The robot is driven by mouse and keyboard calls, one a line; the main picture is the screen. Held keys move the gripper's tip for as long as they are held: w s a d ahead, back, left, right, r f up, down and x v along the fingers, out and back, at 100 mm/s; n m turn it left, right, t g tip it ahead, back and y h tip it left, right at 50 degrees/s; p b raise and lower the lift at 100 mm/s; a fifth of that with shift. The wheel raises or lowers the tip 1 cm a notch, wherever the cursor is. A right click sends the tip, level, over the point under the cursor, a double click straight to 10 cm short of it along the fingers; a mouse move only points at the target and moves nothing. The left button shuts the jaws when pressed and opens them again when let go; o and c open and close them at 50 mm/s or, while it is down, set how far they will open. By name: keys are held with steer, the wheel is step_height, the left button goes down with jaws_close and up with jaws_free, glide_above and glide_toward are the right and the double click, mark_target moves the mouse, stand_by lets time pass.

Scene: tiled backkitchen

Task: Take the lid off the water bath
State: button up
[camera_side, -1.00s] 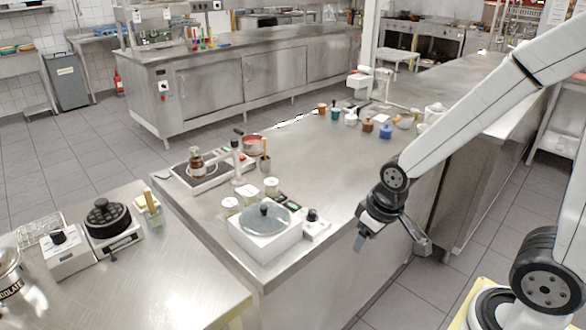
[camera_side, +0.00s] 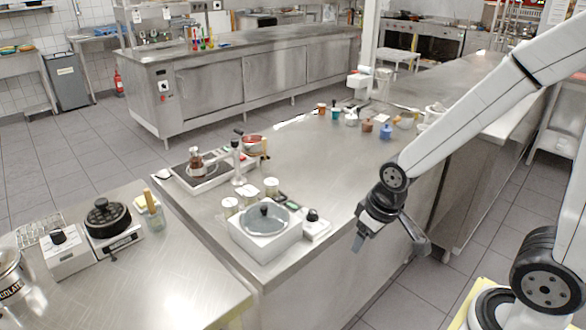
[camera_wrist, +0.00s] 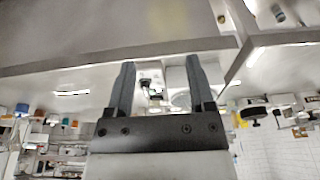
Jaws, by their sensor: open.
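The water bath (camera_side: 262,246) is a white square box near the front corner of the steel counter in the side view. Its round grey lid (camera_side: 281,220) with a dark knob (camera_side: 264,210) lies on top of it. My gripper (camera_side: 360,243) hangs to the right of the bath, beyond the counter's edge, and touches nothing. In the wrist view my gripper (camera_wrist: 158,80) shows two dark fingers spread apart with nothing held. A pale round shape between and beside the fingers there is too small and blurred to name surely.
A small white box with a black knob (camera_side: 315,222) stands right of the bath. Small jars (camera_side: 271,187) stand behind it, with a stirrer plate (camera_side: 200,174) further back. The counter's right middle is clear.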

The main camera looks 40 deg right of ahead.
steer(key=w+a+r+m+y, duration=0.1)
steer(key=w+r+m, duration=0.1)
steer(key=w+m, duration=1)
steer(key=m+y, duration=0.2)
steer(key=m, duration=1.3)
glide_toward(264, 207)
steer(key=shift+a+f+t, duration=0.15)
steer(key=shift+f+t, duration=0.15)
steer(key=shift+f, duration=0.4)
steer(key=shift+x, duration=1.3)
steer(key=shift+x, duration=2.6)
